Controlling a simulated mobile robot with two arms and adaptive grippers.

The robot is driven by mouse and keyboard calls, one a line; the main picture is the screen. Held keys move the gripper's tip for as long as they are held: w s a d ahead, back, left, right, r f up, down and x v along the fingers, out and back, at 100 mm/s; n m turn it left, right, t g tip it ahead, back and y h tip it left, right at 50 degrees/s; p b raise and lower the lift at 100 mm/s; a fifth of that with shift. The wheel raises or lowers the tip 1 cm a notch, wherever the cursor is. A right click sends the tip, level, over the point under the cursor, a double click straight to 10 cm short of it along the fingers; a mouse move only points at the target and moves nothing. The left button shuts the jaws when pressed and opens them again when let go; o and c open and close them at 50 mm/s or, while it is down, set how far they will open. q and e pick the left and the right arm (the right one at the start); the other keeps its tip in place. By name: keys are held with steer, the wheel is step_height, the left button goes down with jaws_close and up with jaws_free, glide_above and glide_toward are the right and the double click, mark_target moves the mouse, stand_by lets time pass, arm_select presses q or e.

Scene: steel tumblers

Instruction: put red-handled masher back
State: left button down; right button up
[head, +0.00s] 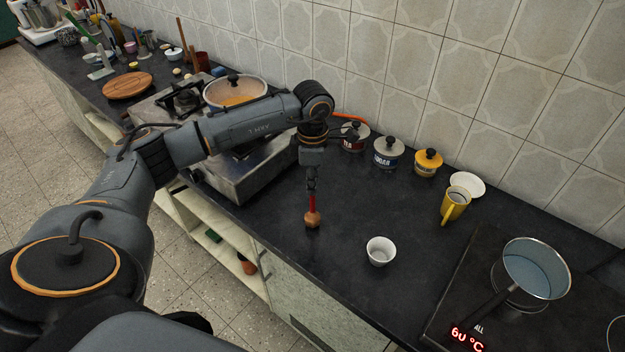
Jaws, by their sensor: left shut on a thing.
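The red-handled masher (312,220) hangs upright below my left gripper (312,190), over the dark counter (285,235). My left gripper is shut on the top of its red handle. The masher's wooden-brown head points down. I cannot tell whether it touches the counter or is just above it. My right gripper is not in view.
A white cup (380,251) stands right of the masher. Labelled canisters (388,153) line the wall, with a yellow mug (454,204) nearby. A saucepan (537,268) sits on the right hob. My left arm passes over the stove (245,175). Counter around the masher is clear.

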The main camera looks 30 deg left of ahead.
arm_select(q)
steer(key=shift+f, duration=0.6)
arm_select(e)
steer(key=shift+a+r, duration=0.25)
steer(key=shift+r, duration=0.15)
arm_select(q)
steer(key=shift+f, duration=0.1)
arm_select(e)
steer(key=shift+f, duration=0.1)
arm_select(q)
steer(key=c, duration=1.8)
jaws_free()
steer(key=shift+f, duration=0.1)
steer(key=o, duration=0.5)
steer(key=shift+c, duration=0.2)
